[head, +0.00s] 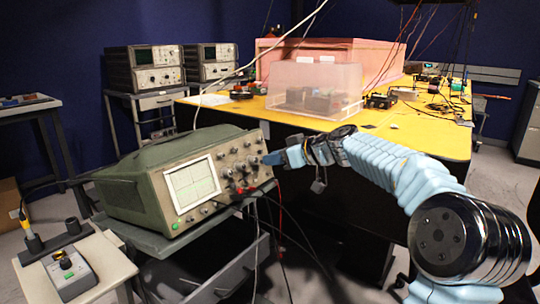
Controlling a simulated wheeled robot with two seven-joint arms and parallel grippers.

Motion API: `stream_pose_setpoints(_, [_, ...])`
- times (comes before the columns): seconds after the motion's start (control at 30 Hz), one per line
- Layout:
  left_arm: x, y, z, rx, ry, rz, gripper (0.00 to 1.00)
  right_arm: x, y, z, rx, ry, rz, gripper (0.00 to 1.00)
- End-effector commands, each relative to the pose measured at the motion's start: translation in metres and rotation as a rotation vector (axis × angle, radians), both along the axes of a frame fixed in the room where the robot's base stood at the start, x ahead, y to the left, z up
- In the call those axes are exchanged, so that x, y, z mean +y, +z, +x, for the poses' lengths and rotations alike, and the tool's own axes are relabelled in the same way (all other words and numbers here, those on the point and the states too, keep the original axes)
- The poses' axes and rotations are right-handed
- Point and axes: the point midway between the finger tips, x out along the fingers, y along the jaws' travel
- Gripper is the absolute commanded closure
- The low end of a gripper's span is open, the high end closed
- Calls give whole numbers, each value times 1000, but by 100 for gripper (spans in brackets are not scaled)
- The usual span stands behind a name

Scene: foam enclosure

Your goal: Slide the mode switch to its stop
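A green-grey oscilloscope (130,190) stands on a grey cart, its lit screen (193,184) and knob panel facing me. Knobs, small switches and red plugs crowd the panel's right half. I cannot pick out the mode switch among them at this size. My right gripper (274,158) reaches in from the right, its blue tip close to the panel's upper right edge. Whether it touches the panel is unclear, and so is the gap between its fingers. The tip covers a small part of the panel's edge. My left gripper is out of view.
Black and red cables (281,205) hang from the panel beside the cart (165,245). A small grey box with a green button (66,264) sits on a stand at lower left. A yellow table (440,137) with a clear cover (316,86) stands behind my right arm.

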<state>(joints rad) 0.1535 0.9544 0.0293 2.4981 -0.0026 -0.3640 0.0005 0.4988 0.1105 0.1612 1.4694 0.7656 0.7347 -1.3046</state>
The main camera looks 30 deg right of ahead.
Motion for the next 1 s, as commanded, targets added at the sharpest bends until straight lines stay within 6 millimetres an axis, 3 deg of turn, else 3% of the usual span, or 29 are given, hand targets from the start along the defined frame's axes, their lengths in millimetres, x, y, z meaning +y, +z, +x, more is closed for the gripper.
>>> stream_pose_setpoints(0.2, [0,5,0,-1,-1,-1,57,7,-7,15,0,0,0,81])
stream_pose_setpoints(0.47, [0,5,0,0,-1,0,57,7,-8,16,0,-1,0,81])
stream_pose_setpoints(0.6, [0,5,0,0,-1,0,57,7,-8,16,0,-1,0,100])
stream_pose_setpoints(1.0, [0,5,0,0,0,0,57,7,-7,16,0,-1,0,100])
